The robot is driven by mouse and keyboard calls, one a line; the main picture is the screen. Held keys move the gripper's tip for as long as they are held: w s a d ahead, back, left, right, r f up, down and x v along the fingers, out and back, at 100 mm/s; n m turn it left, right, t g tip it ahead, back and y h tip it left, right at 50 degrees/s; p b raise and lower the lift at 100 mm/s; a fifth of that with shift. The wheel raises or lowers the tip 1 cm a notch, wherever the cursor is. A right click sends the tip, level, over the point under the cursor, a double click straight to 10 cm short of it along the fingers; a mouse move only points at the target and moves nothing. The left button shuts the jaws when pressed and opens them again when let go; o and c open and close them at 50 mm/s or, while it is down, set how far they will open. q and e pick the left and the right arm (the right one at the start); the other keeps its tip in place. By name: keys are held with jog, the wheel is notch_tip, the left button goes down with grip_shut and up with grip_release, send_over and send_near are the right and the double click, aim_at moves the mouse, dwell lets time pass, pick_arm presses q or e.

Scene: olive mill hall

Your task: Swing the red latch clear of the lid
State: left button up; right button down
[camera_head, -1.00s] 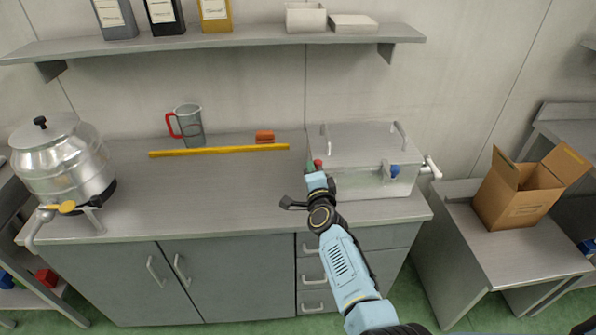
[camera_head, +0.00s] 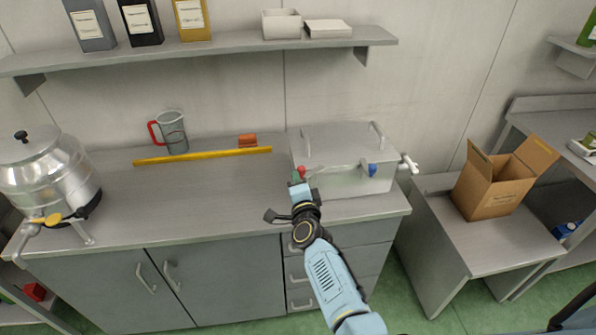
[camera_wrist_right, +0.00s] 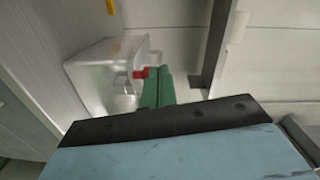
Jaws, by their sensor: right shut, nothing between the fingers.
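The steel box with its flat lid (camera_head: 345,143) stands on the right part of the bench. The red latch (camera_head: 302,171) is at the left of the box's front, by the lid's edge. A blue latch (camera_head: 372,170) is on the front's right side. My right gripper (camera_head: 297,177) is shut and empty, its green fingertips beside the red latch. In the right wrist view the green fingers (camera_wrist_right: 158,88) are together, and the red latch (camera_wrist_right: 139,73) shows just left of them. I cannot tell whether they touch. My left gripper is not in view.
A white tap (camera_head: 408,165) sticks out right of the box. A yellow bar (camera_head: 200,156), an orange block (camera_head: 247,141) and a jug with a red handle (camera_head: 172,132) are at the bench's back. A steel pot (camera_head: 45,175) stands far left. The bench between is clear.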

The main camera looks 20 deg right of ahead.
jog(key=s+a, duration=0.1)
jog(key=a, duration=0.8)
jog(key=shift+s+a+p, duration=0.2)
jog(key=shift+p, duration=0.1)
jog(key=shift+r, duration=0.1)
